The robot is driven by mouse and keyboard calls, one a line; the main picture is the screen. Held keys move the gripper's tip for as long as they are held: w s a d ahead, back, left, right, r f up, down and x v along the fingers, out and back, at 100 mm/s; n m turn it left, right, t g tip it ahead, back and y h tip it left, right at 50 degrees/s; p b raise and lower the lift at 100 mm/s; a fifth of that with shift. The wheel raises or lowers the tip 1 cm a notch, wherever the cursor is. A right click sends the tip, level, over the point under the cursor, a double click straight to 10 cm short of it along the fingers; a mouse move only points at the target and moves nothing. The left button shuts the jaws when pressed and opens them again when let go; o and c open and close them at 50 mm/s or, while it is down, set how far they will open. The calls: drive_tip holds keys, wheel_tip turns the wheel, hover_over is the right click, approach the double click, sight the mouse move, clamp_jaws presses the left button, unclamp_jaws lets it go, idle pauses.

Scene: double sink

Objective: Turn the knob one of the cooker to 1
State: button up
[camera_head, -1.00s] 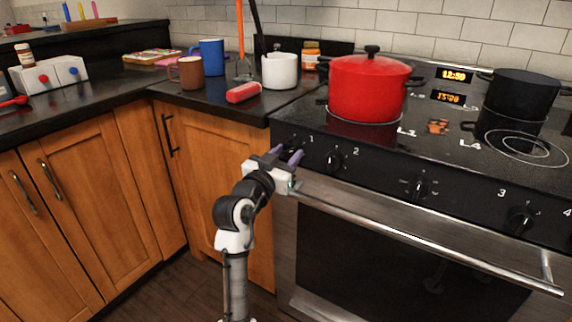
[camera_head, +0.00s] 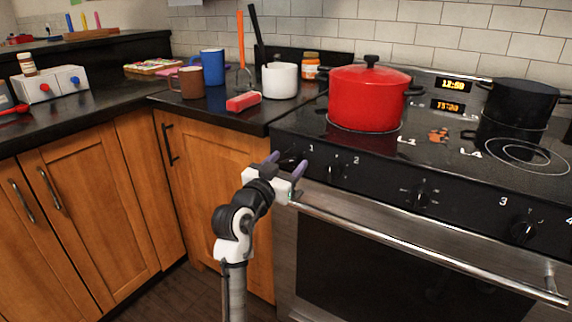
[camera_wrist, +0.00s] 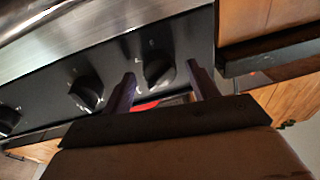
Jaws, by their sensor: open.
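Knob one (camera_head: 289,160) is the black knob at the left end of the cooker's front panel, beside the printed 1. My gripper (camera_head: 287,165) is in front of it with its two purple fingers open. In the wrist view, knob one (camera_wrist: 158,72) shows between the spread fingertips of my gripper (camera_wrist: 161,74), with visible gaps on both sides. I cannot tell how deep the fingers reach around it. The cooker (camera_head: 380,178) is black with a steel oven door. Knob two (camera_head: 333,171) is just to the right.
The oven handle (camera_head: 420,242) runs below the knobs, close to my gripper. A red pot (camera_head: 368,98) and a black pot (camera_head: 518,104) stand on the hob. Mugs and a white utensil holder (camera_head: 280,81) stand on the counter to the left. Wooden cabinets (camera_head: 215,185) stand below.

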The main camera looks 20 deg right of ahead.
drive_tip(key=shift+a, duration=0.1)
drive_tip(key=b+v, duration=0.3)
drive_tip(key=v, duration=1)
drive_tip(key=shift+s+a, duration=0.2)
drive_tip(key=shift+s, duration=0.1)
